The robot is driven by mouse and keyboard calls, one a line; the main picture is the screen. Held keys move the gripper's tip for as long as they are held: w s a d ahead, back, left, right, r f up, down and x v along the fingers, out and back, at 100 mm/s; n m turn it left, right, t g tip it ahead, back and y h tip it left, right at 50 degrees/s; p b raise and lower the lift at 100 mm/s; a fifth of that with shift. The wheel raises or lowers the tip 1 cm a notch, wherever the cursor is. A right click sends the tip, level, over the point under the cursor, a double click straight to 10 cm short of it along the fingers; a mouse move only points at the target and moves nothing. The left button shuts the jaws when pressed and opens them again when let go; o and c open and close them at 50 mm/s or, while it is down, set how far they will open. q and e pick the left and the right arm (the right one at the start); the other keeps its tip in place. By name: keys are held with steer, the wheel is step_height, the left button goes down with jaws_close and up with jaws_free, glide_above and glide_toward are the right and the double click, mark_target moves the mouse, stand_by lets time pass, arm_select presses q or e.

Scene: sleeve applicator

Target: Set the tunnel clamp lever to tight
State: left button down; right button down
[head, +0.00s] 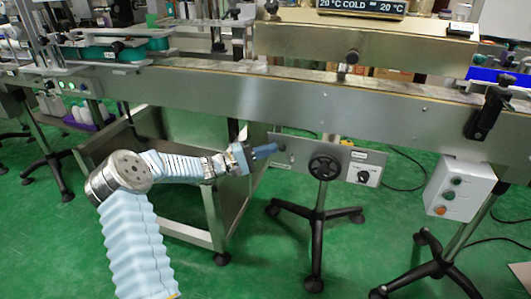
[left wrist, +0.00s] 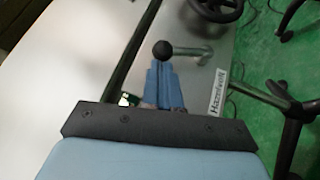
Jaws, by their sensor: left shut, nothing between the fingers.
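The lever, a metal rod (left wrist: 192,51) with a black ball knob (left wrist: 162,49), sits on the steel panel beside the Hazelwell label in the left wrist view. In that view the rod runs right from the knob. My left gripper (head: 274,149) has blue fingers that are shut and empty. It is at the left end of the panel below the conveyor. Its fingertips (left wrist: 163,66) lie just below the knob in the left wrist view; I cannot tell whether they touch. In the head view the lever is too small to make out clearly. My right gripper is out of view.
The panel also carries a black handwheel (head: 325,167) and a rotary dial (head: 364,177), right of my gripper. The conveyor's steel side (head: 330,105) runs above. A grey control box (head: 458,187) hangs at the right. A black-footed stand (head: 318,225) stands below the panel.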

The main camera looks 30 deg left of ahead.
mark_target(283, 144)
arm_select(q)
steer(key=shift+w+d+r+m+g+y+b, duration=0.2)
steer(key=shift+d+r+m+g+y+b, duration=0.05)
steer(key=shift+d+r+m+g+y, duration=0.5)
steer(key=shift+w+d+r+m+g+y+b, duration=0.15)
steer(key=shift+d+r+m+g+y+b, duration=0.1)
steer(key=shift+d+r+m+g+y, duration=0.45)
steer(key=shift+f+g, duration=0.1)
steer(key=shift+g, duration=0.15)
steer(key=shift+s+a, duration=0.1)
steer(key=shift+a, duration=0.05)
steer(key=b+v, duration=0.1)
steer(key=v, duration=1.2)
steer(key=shift+s+a, duration=0.2)
steer(key=shift+s, duration=0.1)
